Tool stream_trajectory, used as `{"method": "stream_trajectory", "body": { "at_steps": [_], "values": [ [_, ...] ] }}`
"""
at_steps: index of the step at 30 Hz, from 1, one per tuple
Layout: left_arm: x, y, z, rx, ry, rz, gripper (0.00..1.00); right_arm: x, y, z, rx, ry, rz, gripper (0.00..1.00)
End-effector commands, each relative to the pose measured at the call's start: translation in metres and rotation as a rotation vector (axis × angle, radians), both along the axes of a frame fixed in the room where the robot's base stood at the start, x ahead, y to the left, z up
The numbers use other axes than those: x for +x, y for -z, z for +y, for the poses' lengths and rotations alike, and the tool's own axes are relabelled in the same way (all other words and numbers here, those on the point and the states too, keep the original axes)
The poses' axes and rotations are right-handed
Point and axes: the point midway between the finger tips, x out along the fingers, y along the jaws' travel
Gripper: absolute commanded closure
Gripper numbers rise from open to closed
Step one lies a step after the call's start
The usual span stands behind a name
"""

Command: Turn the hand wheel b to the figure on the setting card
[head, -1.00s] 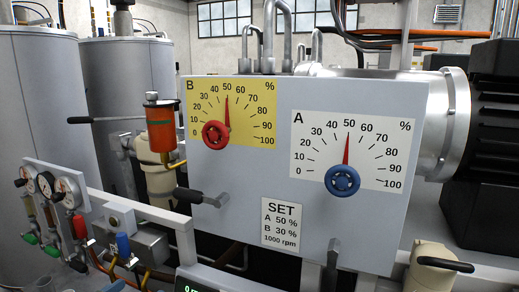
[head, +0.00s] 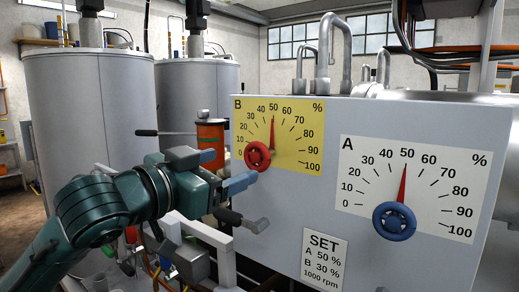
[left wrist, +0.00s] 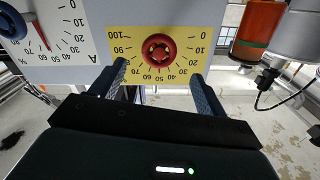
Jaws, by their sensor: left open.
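The red hand wheel b (head: 257,156) sits on the yellow B dial (head: 302,143); its red needle points at about 50. In the left wrist view, upside down, the wheel (left wrist: 157,48) shows between the fingers. My left gripper (head: 215,168) is open in front of the panel, just left of the wheel in the head view and apart from it. In the left wrist view its fingers (left wrist: 157,78) stand either side of the yellow dial. The setting card (head: 324,262) reads A 50 %, B 30 %, 1000 rpm. My right gripper is not in view.
The blue hand wheel (head: 394,221) on the white A dial (head: 350,190) has its needle near 50. A black-handled lever (head: 240,219) juts out below dial B. An orange cylinder (head: 211,140) and grey tanks (head: 88,110) stand to the left.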

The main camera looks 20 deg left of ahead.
Motion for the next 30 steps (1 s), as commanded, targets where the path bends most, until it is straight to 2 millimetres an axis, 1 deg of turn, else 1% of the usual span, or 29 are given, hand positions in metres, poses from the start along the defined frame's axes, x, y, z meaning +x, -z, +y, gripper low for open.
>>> {"method": "stream_trajectory", "body": {
  "at_steps": [1, 6, 12, 18, 25, 26, 30],
  "values": [
    [0.011, -0.001, -0.006, -0.002, 0.004, 0.003, 0.25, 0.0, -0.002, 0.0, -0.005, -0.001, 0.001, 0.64],
    [0.045, -0.001, -0.017, -0.002, 0.003, 0.001, 0.25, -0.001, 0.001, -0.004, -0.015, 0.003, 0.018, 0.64],
    [0.072, 0.0, -0.027, 0.001, 0.001, 0.0, 0.25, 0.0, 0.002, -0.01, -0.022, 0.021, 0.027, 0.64],
    [0.082, 0.001, -0.031, 0.002, 0.001, 0.0, 0.25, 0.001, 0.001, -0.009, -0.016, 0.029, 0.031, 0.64],
    [0.083, 0.001, -0.031, 0.003, 0.001, -0.002, 0.25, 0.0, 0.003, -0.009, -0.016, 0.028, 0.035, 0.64],
    [0.083, 0.001, -0.031, 0.003, 0.001, -0.002, 0.26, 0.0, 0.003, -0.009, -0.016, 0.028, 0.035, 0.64],
    [0.082, 0.001, -0.031, 0.003, 0.001, -0.002, 0.37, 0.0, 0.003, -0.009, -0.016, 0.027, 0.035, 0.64]
  ]
}}
